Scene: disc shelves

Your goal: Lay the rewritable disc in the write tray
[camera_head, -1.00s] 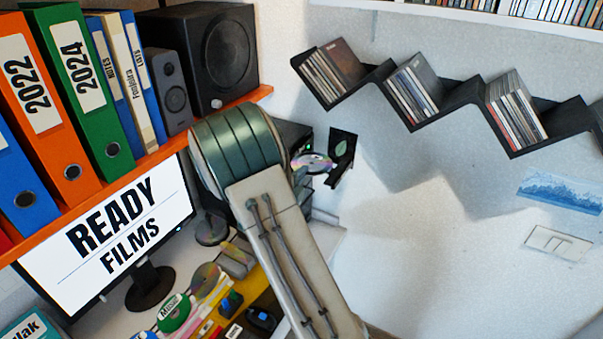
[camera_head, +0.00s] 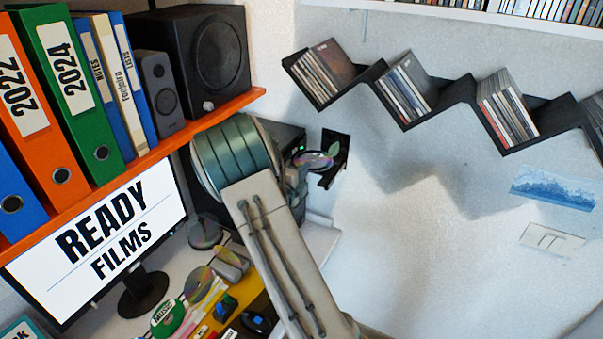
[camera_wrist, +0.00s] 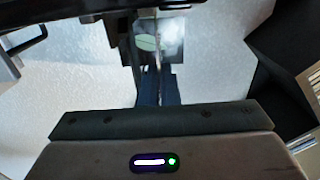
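A shiny rainbow disc (camera_head: 318,160) shows in the head view at the end of my arm, to the right of a black drive tower (camera_head: 284,140). My gripper (camera_head: 301,172) is mostly hidden behind my arm. In the wrist view the dark fingers (camera_wrist: 158,88) are close together, with the disc (camera_wrist: 159,50) seen nearly edge-on between their tips, so they look shut on it. Beside the disc is a small black tray-like part (camera_head: 340,142) with a pale green leaf-shaped mark. I cannot tell whether the disc touches it.
A monitor (camera_head: 120,225) and an orange shelf (camera_head: 160,148) with binders and speakers are on the left. More discs (camera_head: 198,285) lie on the desk. A black zigzag shelf (camera_head: 455,100) with cases is on the wall. The wall at right is otherwise mostly bare.

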